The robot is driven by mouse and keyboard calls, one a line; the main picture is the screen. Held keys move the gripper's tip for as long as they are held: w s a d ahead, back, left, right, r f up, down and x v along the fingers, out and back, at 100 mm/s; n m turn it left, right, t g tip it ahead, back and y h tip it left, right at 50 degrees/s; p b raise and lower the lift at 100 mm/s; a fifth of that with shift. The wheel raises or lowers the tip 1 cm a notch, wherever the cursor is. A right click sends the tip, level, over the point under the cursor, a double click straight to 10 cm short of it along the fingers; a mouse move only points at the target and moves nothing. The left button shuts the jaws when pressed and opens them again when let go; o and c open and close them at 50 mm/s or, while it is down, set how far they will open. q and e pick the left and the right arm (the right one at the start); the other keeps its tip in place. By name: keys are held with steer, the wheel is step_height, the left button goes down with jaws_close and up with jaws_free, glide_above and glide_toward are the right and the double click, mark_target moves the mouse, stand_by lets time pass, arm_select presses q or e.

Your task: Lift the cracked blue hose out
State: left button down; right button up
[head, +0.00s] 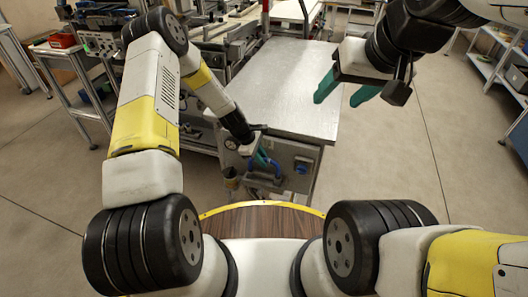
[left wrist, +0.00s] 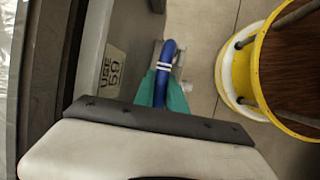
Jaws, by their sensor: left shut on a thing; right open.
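The blue hose (left wrist: 167,62) shows in the left wrist view as a curved piece with white bands. My left gripper (left wrist: 162,92) is shut on it, with a green finger on each side. In the head view the left gripper (head: 262,160) is low at the front side of the metal-topped cabinet, and a bit of the blue hose (head: 276,168) shows beside its fingers. The hose's lower part is hidden, and I cannot make out a crack. My right gripper (head: 346,90) is open and empty, above the right edge of the cabinet top.
The cabinet's metal top (head: 275,85) is bare. A blue fitting (head: 303,167) sits on its front side, right of the hose. A printed label (left wrist: 113,66) is close to the left gripper. A cart (head: 85,85) stands at left, shelves (head: 500,75) at right.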

arm_select(q)
steer(key=shift+r, duration=0.1)
stand_by(0.6)
steer(key=shift+r, duration=0.5)
step_height(320, 180, up, 2)
steer(key=shift+r, duration=0.1)
steer(key=s+a+r, duration=0.1)
steer(key=s+r, duration=0.1)
steer(key=s, duration=1.3)
steer(key=shift+s+a+r, duration=0.1)
steer(key=shift+s+r, duration=0.05)
steer(key=shift+r, duration=0.8)
steer(key=shift+s+r, duration=0.2)
steer(key=shift+r, duration=0.75)
steer(key=shift+s+a+r, duration=0.1)
steer(key=shift+s+r, duration=0.05)
steer(key=shift+r, duration=0.8)
steer(key=shift+w, duration=0.1)
